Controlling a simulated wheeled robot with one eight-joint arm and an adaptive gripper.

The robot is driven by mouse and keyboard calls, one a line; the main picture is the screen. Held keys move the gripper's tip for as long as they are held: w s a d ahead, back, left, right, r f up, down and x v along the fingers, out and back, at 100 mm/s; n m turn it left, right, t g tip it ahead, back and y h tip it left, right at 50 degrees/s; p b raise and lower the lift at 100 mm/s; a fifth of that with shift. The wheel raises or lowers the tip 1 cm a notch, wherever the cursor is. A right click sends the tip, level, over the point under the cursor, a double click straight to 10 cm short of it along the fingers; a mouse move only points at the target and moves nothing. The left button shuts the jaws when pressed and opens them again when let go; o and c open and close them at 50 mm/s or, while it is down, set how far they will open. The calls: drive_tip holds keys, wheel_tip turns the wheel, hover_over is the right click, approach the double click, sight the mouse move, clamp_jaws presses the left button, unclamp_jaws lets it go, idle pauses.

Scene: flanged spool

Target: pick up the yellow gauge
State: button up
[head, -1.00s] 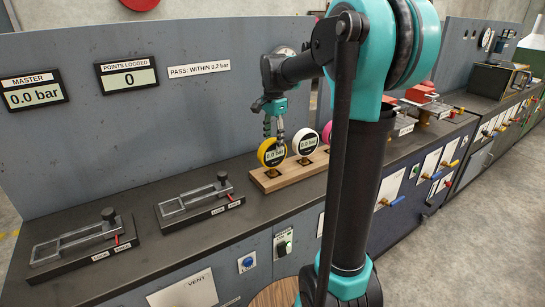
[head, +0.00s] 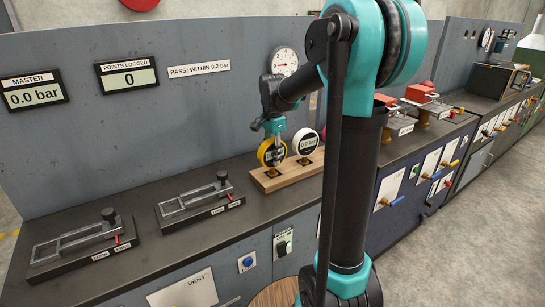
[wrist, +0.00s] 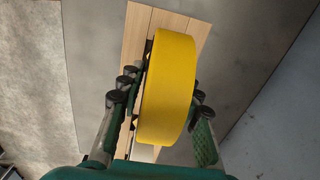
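The yellow gauge (head: 265,154) stands upright on the wooden rack, partly hidden behind my gripper (head: 275,139) in the head view. In the wrist view the yellow gauge (wrist: 168,85) shows edge-on as a thick yellow disc in the middle. My gripper is open, with one finger on each side of the gauge. A narrow gap shows on the left side; on the right, the finger is close and I cannot tell whether it touches.
The wooden rack (head: 291,176) also holds a white gauge (head: 305,142) just right of the yellow one. A pink gauge is mostly hidden by my arm. Two black-based fixtures (head: 200,200) (head: 84,246) stand on the bench to the left. A wall panel rises behind.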

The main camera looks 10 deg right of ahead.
clamp_jaws()
drive_tip(key=shift+r, duration=0.1)
